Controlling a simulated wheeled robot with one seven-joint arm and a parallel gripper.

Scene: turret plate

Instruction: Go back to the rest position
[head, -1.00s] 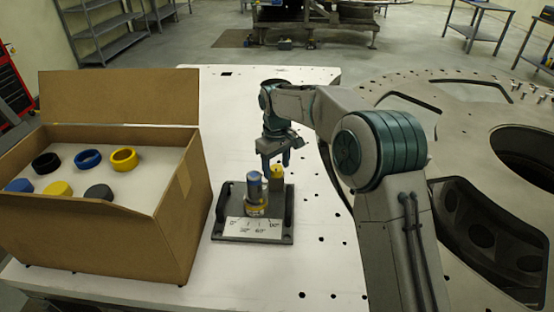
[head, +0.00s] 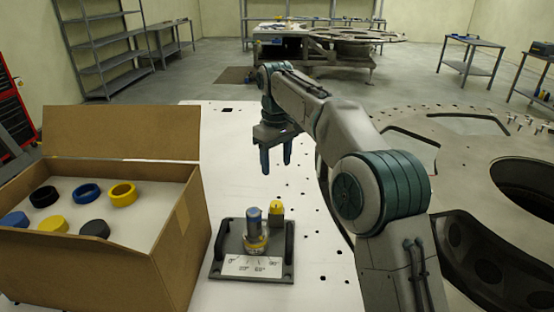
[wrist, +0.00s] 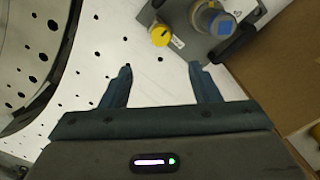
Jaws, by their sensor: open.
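My gripper (head: 275,160) is open and empty, raised above the white table behind the dark plate. Its two blue fingers point down and stand apart; they also show in the wrist view (wrist: 160,85). The dark plate (head: 224,264) lies on the table, with two black handles and an angle-marked label (head: 253,267) at its front. On it a grey cylinder with a blue top (head: 254,220) stands upright in a yellow ring (head: 256,243). A yellow-topped piece (head: 277,209) stands at its back right. My gripper touches neither of them.
An open cardboard box (head: 180,235) stands on the left, holding several black, blue, yellow and grey rings on a white insert. The large round metal turret plate (head: 460,165) lies on the right. The white table (head: 222,130) is clear behind the dark plate.

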